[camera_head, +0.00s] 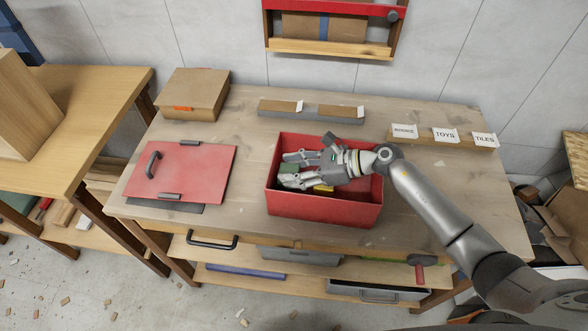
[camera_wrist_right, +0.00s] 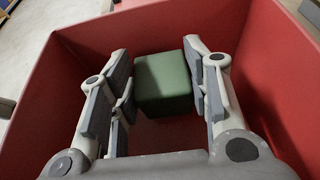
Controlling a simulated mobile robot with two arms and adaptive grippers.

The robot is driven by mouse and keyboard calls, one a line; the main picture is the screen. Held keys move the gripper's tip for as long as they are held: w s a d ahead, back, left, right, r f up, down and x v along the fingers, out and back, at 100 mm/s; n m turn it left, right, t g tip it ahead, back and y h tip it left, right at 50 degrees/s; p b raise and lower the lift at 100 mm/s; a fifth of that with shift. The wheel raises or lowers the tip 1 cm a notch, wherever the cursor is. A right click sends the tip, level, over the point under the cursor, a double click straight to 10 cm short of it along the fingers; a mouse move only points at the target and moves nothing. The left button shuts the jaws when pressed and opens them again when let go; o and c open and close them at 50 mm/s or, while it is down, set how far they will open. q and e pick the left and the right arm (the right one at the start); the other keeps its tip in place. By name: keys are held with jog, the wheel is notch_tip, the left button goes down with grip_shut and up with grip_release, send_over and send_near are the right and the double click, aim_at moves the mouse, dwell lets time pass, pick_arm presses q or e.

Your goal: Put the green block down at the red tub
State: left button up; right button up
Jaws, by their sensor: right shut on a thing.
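The red tub (camera_head: 322,208) is an open box on the workbench; its red walls also surround the right wrist view (camera_wrist_right: 265,75). My right gripper (camera_head: 287,170) reaches in from the right, over and inside the tub's opening. It is shut on the green block (camera_wrist_right: 163,78), which sits between its fingers. The block (camera_head: 288,168) shows partly in the head view, near the tub's left side. Whether the block touches the tub floor I cannot tell. A small yellow thing (camera_head: 323,187) shows beneath the gripper, largely hidden. My left gripper is not in view.
A red lid-like panel (camera_head: 195,170) with black handles lies left of the tub. A cardboard box (camera_head: 193,92) stands at the back left. Labelled strips reading BRICKS, TOYS and TILES (camera_head: 445,138) are at the back right. The bench (camera_head: 440,200) is bare right of the tub.

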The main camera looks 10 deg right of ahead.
jog(key=shift+f, duration=0.15)
jog(key=o, duration=1)
jog(key=shift+o, duration=0.2)
jog(key=shift+r+p, duration=0.75)
jog(key=shift+p, duration=0.05)
jog(key=b+v, duration=0.1)
jog(key=v, duration=0.2)
jog(key=b+v, duration=0.1)
jog(key=v, duration=0.3)
jog(key=b+v, duration=0.2)
jog(key=v, duration=0.1)
jog(key=shift+s+d+f, duration=0.1)
jog(key=shift+d+f, duration=0.05)
jog(key=shift+d, duration=0.25)
jog(key=shift+s+d+r, duration=0.2)
jog(key=shift+d+r, duration=0.25)
jog(key=shift+d, duration=0.05)
